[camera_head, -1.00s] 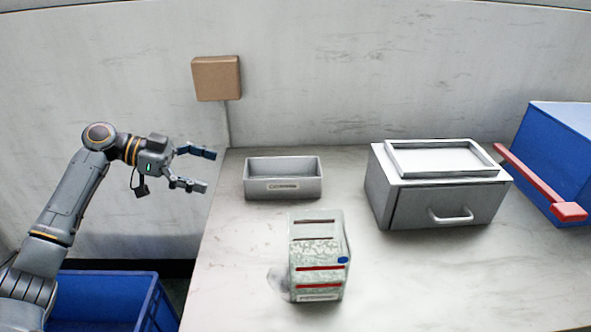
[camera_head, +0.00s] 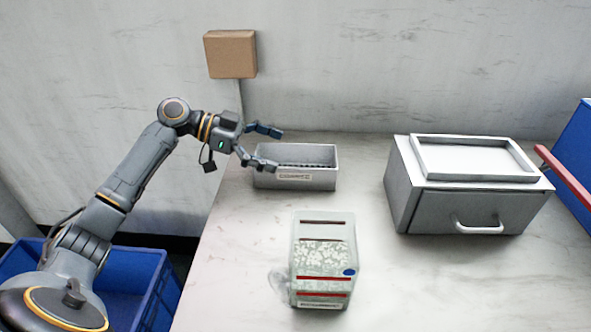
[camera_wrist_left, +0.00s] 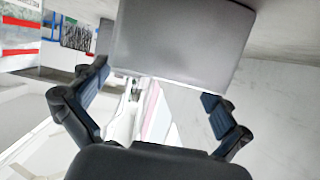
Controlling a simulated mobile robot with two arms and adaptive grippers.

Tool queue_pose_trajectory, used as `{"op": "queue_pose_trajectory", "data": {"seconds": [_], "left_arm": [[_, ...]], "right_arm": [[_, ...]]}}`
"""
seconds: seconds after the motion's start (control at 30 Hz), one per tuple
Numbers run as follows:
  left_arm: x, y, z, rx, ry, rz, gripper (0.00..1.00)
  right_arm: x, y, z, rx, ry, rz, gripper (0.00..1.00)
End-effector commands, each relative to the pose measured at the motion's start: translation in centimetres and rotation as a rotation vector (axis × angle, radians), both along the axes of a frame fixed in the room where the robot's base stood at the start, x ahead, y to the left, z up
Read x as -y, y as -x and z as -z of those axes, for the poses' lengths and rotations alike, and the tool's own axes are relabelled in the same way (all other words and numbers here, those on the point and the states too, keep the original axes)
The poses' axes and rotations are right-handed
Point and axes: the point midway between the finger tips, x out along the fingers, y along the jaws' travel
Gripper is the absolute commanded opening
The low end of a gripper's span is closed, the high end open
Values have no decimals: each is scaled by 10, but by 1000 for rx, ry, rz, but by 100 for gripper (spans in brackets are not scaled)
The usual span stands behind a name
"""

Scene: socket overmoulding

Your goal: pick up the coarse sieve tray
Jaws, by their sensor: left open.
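The coarse sieve tray (camera_head: 318,181) is a grey, open-topped oblong box with a small label on its front, standing at the back left of the worktop. My left gripper (camera_head: 274,149) is open at the tray's left end, with one finger near its front left corner and the other toward the back. In the left wrist view, a plain grey face, apparently the tray's end (camera_wrist_left: 180,45), lies ahead of the two spread fingers (camera_wrist_left: 155,85). I cannot tell whether a finger touches the tray. My right gripper is not in view.
A clear container (camera_head: 322,230) with pale granules and red bands stands in front of the tray. A grey drawer unit (camera_head: 425,210) stands to the right, with a shallow tray (camera_head: 475,176) on top. Blue bins (camera_head: 155,300) flank the worktop. The worktop between is clear.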

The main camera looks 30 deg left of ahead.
Motion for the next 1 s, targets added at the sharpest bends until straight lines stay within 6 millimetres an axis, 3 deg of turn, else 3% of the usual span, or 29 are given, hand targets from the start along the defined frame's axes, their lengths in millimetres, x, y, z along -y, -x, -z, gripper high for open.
{"op": "queue_pose_trajectory", "data": {"seconds": [0.3,0.57,0.83,1.0], "left_arm": [[37,-17,15,-1,0,2,100],[40,-19,16,-1,0,0,100],[40,-19,16,-1,0,0,49],[40,-19,16,-1,0,0,49]], "right_arm": [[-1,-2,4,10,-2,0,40],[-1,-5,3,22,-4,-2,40],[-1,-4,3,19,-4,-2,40],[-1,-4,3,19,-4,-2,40]]}}
